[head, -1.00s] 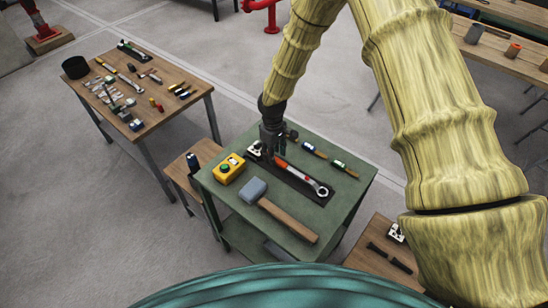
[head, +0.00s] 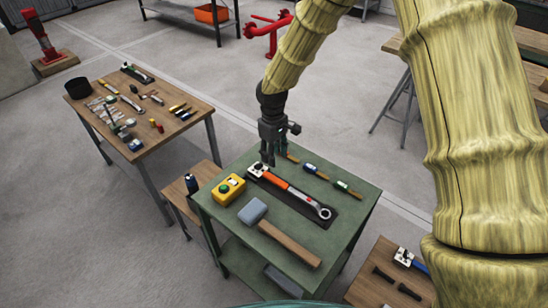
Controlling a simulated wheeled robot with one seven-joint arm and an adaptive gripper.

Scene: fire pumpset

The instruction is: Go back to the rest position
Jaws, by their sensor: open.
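My gripper (head: 267,162) points down, open and empty, above the far left part of the green table (head: 232,180). Its fingertips are close to the head of an orange-handled wrench (head: 287,188), and I cannot tell how high above it they are. The wrench lies on a dark mat (head: 312,214). My yellow ribbed arm reaches in from the right.
A mallet (head: 275,230) and a yellow box with a green button (head: 228,187) lie on the green table, near several small tools. A wooden table (head: 170,136) with tools stands left. A wooden stool (head: 350,292) stands front right.

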